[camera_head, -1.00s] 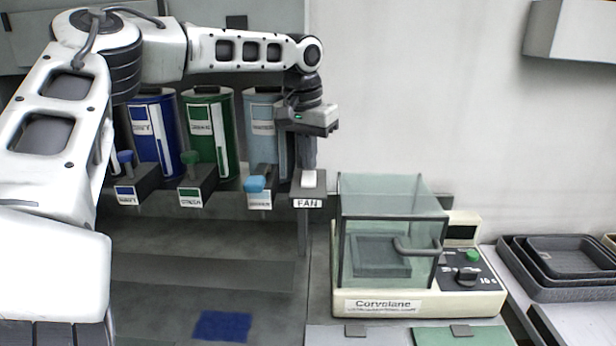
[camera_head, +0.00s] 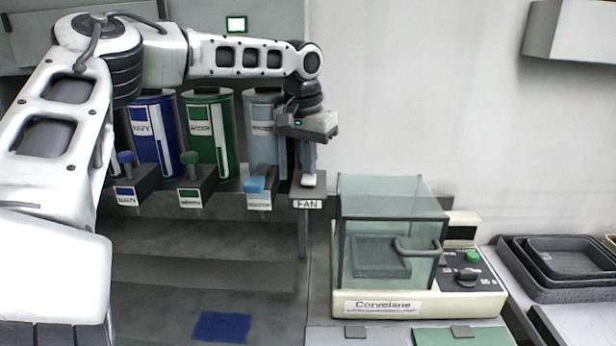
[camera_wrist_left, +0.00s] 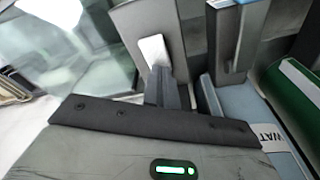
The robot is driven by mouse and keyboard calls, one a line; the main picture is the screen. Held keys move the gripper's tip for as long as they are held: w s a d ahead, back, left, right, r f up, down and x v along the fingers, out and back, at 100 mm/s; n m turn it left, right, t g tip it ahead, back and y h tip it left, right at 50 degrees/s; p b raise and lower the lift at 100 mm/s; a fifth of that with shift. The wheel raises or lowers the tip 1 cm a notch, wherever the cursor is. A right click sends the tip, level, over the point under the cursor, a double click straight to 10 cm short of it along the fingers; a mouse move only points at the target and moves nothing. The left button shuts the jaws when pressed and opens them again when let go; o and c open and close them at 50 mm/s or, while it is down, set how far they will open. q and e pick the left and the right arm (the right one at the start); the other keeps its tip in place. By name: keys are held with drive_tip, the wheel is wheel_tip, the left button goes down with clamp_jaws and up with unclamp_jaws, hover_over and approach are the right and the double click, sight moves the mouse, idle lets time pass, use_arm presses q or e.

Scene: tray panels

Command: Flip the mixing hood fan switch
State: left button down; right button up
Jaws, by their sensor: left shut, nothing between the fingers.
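The fan switch (camera_head: 308,181) is a small white rocker on a grey box labelled FAN (camera_head: 307,203), at the right end of the hood front. In the left wrist view the white rocker (camera_wrist_left: 153,50) shows just beyond the fingertips. My left gripper (camera_head: 309,170) points down onto the switch, shut and empty, its tips at or very near the rocker; I cannot tell whether they touch. In the left wrist view its fingers (camera_wrist_left: 163,88) are close together. My right gripper is not in view.
Left of the switch stand blue (camera_head: 155,135), green (camera_head: 210,130) and pale blue (camera_head: 263,120) canisters with levered taps, the pale blue tap lever (camera_head: 255,185) being closest. A glass-fronted Corvolane machine (camera_head: 384,306) stands to the right. Dark trays (camera_head: 560,290) lie farther right.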

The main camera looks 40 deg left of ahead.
use_arm(q)
wheel_tip(320, 180, up, 7)
idle(0.7)
drive_tip(key=shift+f, duration=0.1)
idle(0.4)
